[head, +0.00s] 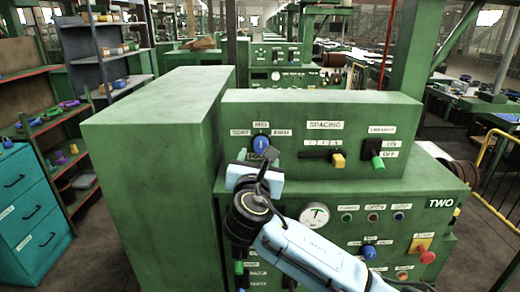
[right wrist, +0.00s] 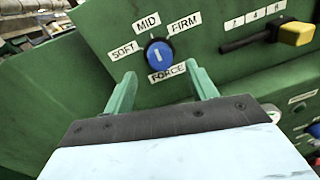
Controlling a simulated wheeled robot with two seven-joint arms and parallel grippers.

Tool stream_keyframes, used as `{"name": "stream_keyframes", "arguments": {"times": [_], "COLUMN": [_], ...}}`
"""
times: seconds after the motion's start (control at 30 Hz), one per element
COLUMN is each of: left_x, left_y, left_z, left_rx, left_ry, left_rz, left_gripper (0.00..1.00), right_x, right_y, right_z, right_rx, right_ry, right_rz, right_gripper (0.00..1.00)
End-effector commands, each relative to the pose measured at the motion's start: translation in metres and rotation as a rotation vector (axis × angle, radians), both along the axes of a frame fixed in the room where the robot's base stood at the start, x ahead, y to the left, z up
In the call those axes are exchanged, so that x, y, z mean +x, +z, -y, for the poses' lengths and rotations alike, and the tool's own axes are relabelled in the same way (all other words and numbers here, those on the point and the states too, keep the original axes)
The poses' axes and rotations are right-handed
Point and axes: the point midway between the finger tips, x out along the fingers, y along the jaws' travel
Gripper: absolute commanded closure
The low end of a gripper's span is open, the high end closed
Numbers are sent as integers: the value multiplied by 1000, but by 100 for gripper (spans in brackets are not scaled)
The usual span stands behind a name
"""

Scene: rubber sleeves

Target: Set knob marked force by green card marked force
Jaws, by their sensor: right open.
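The force knob (right wrist: 159,52) is blue and round with a white mark, on the green panel in the right wrist view. A FORCE label (right wrist: 167,74) sits below it; SOFT, MID and FIRM labels lie around its upper side. Its white mark looks nearly upright, roughly toward MID. The knob also shows in the head view (head: 260,143). I see no green card for force. My right gripper (right wrist: 163,76) is open and empty; its two green fingers point at the panel, one on each side below the knob. Contact cannot be told. My left gripper is not in view.
Right of the knob are a yellow-tipped SPACING lever (head: 338,160) and a green ON/OFF switch (head: 377,161). Below are a gauge (head: 314,216) and a red knob (head: 426,256). A tall green cabinet (head: 150,150) stands left of the panel.

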Motion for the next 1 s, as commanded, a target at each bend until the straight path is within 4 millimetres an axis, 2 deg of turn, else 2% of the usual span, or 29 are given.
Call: {"name": "stream_keyframes", "arguments": {"times": [0.1,0.3,0.7,1.0], "left_x": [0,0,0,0], "left_y": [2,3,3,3], "left_z": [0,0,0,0], "left_rx": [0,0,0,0], "left_ry": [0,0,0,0], "left_rz": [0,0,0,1], "left_gripper": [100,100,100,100], "right_x": [19,37,43,43], "right_y": [1,0,0,0], "right_z": [2,3,3,3], "right_rx": [0,2,3,2], "right_ry": [-1,1,1,1], "right_rz": [-1,-1,-2,-2], "right_gripper": [43,43,43,81]}}
